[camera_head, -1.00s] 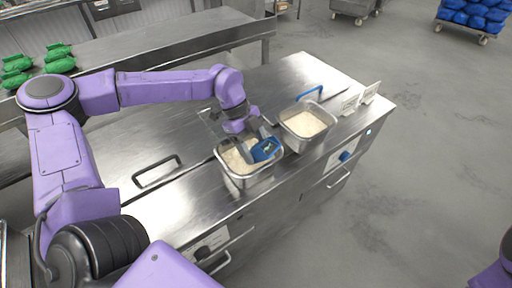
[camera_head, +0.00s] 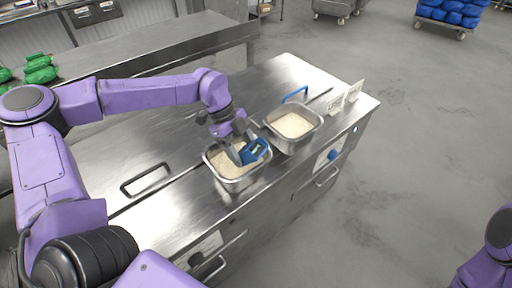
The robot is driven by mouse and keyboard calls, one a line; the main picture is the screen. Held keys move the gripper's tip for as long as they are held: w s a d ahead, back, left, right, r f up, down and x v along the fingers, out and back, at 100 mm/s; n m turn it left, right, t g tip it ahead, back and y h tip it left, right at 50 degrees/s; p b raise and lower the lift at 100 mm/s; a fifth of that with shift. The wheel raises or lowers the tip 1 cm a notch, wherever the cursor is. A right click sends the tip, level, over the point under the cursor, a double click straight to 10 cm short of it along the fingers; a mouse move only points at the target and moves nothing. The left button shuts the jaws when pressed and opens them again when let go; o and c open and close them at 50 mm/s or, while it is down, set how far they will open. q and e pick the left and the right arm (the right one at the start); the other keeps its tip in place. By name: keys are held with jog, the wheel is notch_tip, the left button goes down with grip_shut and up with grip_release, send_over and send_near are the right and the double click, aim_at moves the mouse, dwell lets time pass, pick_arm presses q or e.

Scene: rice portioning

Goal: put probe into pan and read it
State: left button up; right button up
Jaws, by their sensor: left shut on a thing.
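My left gripper (camera_head: 240,151) is shut on the blue probe (camera_head: 254,152), which has a small display on its face. It holds the probe over the near steel pan (camera_head: 235,188), which is filled with pale rice (camera_head: 226,164). The probe's lower end is hidden, so I cannot tell whether its tip is in the rice. A second steel pan (camera_head: 293,140) with rice (camera_head: 293,125) stands to the right and farther back. Of my right arm (camera_head: 492,250), only a part shows at the lower right; its gripper is out of view.
Both pans sit in the steel counter (camera_head: 165,205). A blue handle (camera_head: 296,94) stands behind the far pan, and small white cards (camera_head: 345,96) stand to its right. Open floor (camera_head: 400,180) lies to the right.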

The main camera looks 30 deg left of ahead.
pick_arm(q)
notch_tip(320, 180, up, 10)
jog(key=p, duration=0.7)
jog(key=shift+f, duration=0.1)
jog(key=shift+r, duration=0.95)
